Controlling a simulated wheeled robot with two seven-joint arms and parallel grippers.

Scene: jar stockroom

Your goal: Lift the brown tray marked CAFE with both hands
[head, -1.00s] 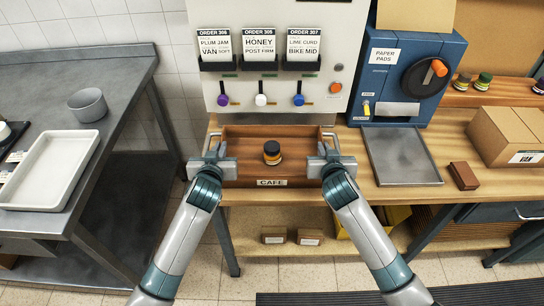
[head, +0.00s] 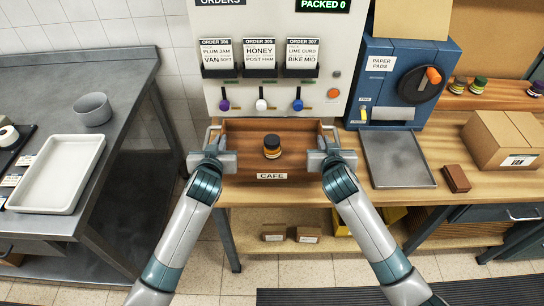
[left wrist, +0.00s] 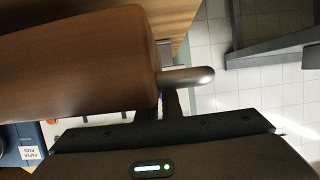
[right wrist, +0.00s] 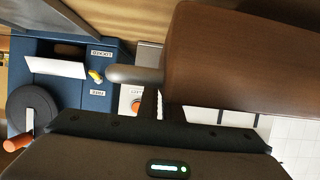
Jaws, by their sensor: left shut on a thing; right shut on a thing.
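The brown wooden tray marked CAFE (head: 235,172) is between my two grippers in the head view, with a small dark-lidded jar (head: 272,146) standing in it. My left gripper (head: 211,152) is shut on the tray's left handle, a metal bar that shows in the left wrist view (left wrist: 190,77). My right gripper (head: 329,152) is shut on the right handle, which shows in the right wrist view (right wrist: 130,74). The tray looks about level. Whether its underside is clear of the bench is hidden.
The wooden bench (head: 400,200) runs right, with a grey metal plate (head: 398,160), a small brown block (head: 455,178) and a cardboard box (head: 505,140). A blue paper pads machine (head: 385,75) and an order panel (head: 265,95) stand behind. A steel table (head: 125,75) is at left.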

